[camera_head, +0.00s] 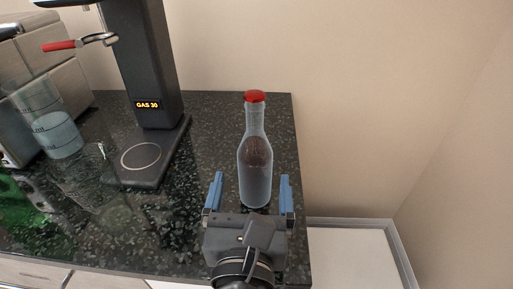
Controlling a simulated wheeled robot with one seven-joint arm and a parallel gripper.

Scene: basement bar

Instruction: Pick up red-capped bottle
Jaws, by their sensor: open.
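The red-capped bottle (256,165) stands upright on the dark speckled counter, near its right edge. It is clear glass with a dark patch in its upper body and a red cap on top. My gripper (250,190) is open, with its two blue fingers apart, one to each side of the bottle's lower part in the picture. The gripper body is on the near side of the bottle. I cannot tell whether the fingers reach fully around the bottle or touch it.
A dark machine (146,70) with a lit display and a round plate stands to the left. A clear measuring beaker (60,138) with liquid is further left, beside a metal appliance (75,67). The counter (205,160) ends just right of the bottle, near a beige wall.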

